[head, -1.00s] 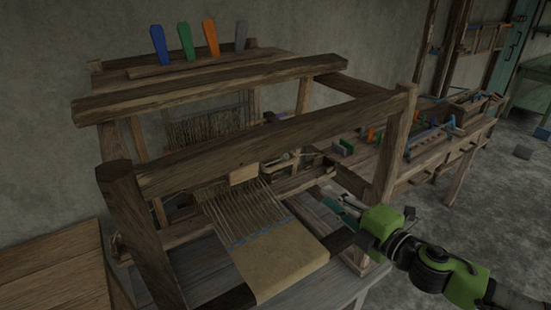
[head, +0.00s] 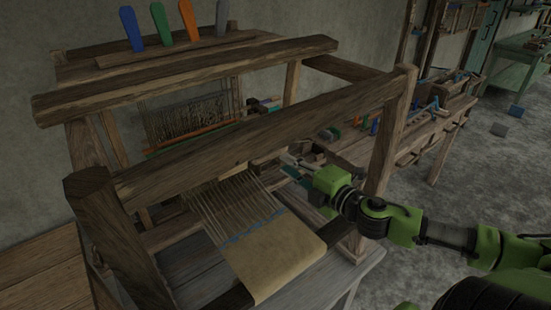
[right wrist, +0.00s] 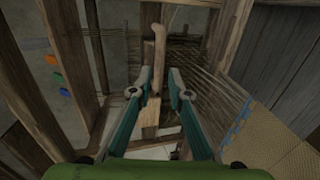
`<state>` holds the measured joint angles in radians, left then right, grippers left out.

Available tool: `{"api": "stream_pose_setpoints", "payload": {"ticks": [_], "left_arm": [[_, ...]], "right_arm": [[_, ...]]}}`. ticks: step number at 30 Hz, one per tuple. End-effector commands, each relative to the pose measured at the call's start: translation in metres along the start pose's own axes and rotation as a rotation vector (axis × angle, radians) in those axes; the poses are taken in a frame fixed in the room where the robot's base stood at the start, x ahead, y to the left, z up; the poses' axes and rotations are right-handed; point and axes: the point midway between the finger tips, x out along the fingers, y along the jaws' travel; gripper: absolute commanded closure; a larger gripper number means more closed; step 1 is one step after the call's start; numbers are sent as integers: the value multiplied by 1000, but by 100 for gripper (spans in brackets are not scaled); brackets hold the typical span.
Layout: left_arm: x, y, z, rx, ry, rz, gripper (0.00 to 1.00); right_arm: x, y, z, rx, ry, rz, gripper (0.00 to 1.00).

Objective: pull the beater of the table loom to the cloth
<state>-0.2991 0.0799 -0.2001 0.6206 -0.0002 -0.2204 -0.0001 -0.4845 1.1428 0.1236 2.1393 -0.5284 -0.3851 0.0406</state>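The table loom has tan cloth (head: 275,258) at its front, with pale warp threads (head: 238,205) running back from it. The beater is mostly hidden behind the loom's upper front beam in the head view; a pale wooden piece shows just under that beam. My right gripper (head: 288,168) reaches in through the loom's right side. In the right wrist view my right gripper (right wrist: 159,73) is open, its teal fingers apart on either side of an upright pale wooden handle (right wrist: 159,45). I see no clear contact. The cloth (right wrist: 285,135) is at right there. My left gripper is out of view.
The upper front beam (head: 260,135) and right front post (head: 388,140) stand close around my right arm. Coloured levers (head: 160,22) stand on top of the loom. A workbench (head: 440,130) with small items is behind at right.

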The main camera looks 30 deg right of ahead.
Motion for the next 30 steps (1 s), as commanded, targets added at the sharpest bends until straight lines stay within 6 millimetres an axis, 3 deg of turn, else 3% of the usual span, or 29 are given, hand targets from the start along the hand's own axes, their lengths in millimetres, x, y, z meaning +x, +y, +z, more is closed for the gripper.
{"api": "stream_pose_setpoints", "payload": {"ticks": [18, 30], "left_arm": [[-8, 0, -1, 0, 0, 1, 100], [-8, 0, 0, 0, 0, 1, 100]], "right_arm": [[54, 2, 2, 0, -4, 1, 83], [62, 0, 0, -1, -1, -1, 83]]}}
